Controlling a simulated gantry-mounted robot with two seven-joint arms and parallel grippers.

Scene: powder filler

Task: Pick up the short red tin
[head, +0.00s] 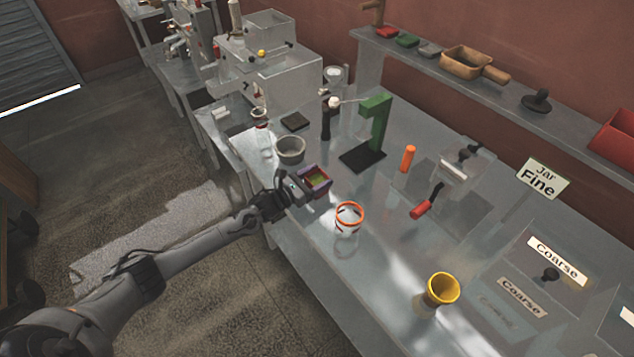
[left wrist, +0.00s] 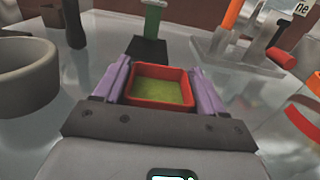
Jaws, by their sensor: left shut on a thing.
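The short red tin (left wrist: 160,87) is a small square open tin with yellow-green contents. It sits between the purple-padded fingers of my left gripper (left wrist: 160,92) in the left wrist view, and both fingers press on its sides. In the head view the tin (head: 318,178) shows at the end of my left gripper (head: 310,181), near the front edge of the metal table. I cannot tell whether its bottom touches the table. My right gripper is not in view.
A clear jar with an orange rim (head: 349,217) stands to the right. A green stand (head: 374,125) is behind. A yellow funnel (head: 443,289) and a red-handled tool (head: 421,209) are farther right.

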